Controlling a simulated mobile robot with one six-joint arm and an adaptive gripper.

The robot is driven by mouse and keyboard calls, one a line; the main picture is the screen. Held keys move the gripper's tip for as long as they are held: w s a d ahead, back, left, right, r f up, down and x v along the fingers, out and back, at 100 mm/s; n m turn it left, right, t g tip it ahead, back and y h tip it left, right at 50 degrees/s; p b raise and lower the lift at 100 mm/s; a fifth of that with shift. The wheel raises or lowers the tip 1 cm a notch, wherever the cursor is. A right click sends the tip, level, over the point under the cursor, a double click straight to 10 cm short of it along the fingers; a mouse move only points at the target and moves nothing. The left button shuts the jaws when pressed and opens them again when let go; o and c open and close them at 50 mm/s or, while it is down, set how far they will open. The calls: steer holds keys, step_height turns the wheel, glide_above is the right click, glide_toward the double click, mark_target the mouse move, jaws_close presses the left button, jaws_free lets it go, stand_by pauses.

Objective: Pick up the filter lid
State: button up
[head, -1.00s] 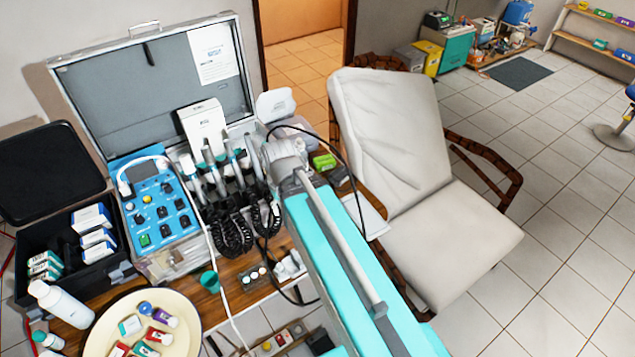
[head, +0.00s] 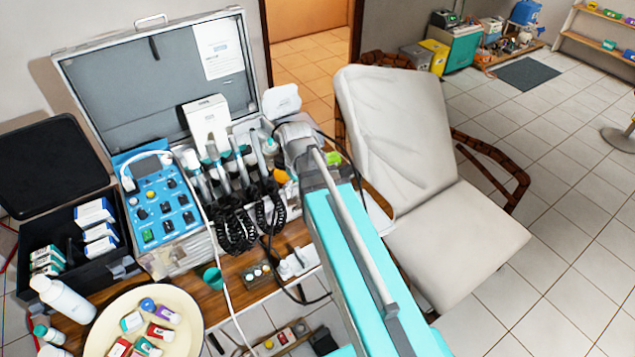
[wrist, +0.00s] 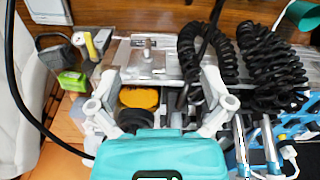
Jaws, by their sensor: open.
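An orange-yellow rounded piece (wrist: 139,97), which looks like the filter lid, lies on the metal unit between my finger bases in the wrist view. Its orange edge also shows in the head view (head: 280,176), just beside my arm's end. My gripper (wrist: 160,84) is open, with its pale fingers spread either side of the orange piece. The fingers hold nothing. A dark round part (wrist: 136,120) sits just below the orange piece, partly hidden by my teal gripper body. In the head view my arm hides the fingertips.
Black coiled hoses (wrist: 206,50) and handpieces (head: 228,165) crowd the right side in the wrist view. A green box (wrist: 72,81) stands at left. The open case (head: 150,85), blue control panel (head: 160,205) and cream tray (head: 187,342) fill the table. A padded chair (head: 400,140) stands to the right.

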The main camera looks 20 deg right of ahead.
steer(key=w+d+f+n+b, duration=0.2)
steer(key=w+d+n, duration=0.4)
steer(key=w, duration=0.3)
steer(key=w+d+f+n+b, duration=0.2)
steer(key=w+d+n, duration=0.4)
steer(key=w, duration=0.3)
steer(key=shift+d+f, duration=0.45)
steer(key=shift+d, duration=0.35)
steer(key=shift+b, duration=0.3)
step_height(320, 180, down, 8)
steer(key=b, duration=0.8)
steer(key=shift+f, duration=0.25)
steer(key=shift+f+b, duration=0.1)
steer(key=shift+b, duration=0.2)
steer(key=shift+w+a+f+b, duration=0.1)
steer(key=shift+f+b, duration=1.2)
steer(key=shift+a+f+b, duration=0.1)
steer(key=shift+f+b, duration=1.2)
steer(key=shift+c, duration=0.3)
